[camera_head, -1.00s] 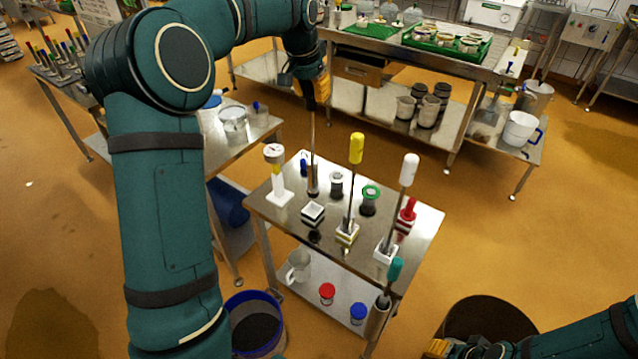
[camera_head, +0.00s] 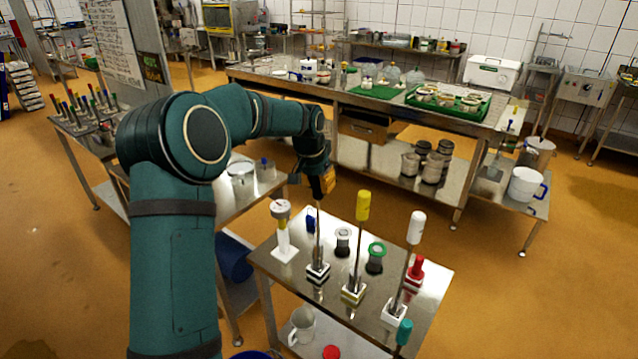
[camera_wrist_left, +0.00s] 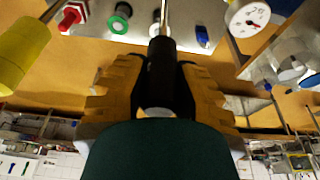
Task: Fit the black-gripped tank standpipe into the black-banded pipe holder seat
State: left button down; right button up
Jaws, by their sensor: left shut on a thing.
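The tank standpipe's black grip (camera_wrist_left: 160,85) is clamped between the yellow fingers of my left gripper (camera_head: 326,186). Its thin metal pipe (camera_head: 319,228) hangs nearly upright below the gripper, over the small steel table. The lower end of the pipe meets the black-banded pipe holder seat (camera_head: 318,273), a small white block with dark bands. The pipe looks lined up with the seat, but I cannot tell how deep it sits. The seat is not clear in the left wrist view. My right gripper is out of view.
A yellow-gripped pipe (camera_head: 363,206) and a white-gripped pipe (camera_head: 415,228) stand to the right in their seats. A dial gauge on a white stand (camera_head: 282,230) is close on the left. Dark cups, one green-rimmed (camera_head: 376,257), stand behind. A red-topped piece (camera_head: 414,275) is farther right.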

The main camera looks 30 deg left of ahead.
pick_arm(q)
jog(key=shift+f, duration=0.1)
jog(key=c, duration=0.9)
grip_release()
jog(key=shift+r, duration=0.25)
jog(key=p+v, duration=0.1)
jog(key=v, duration=1)
jog(key=shift+s+r, duration=0.1)
jog(key=shift+r, duration=0.25)
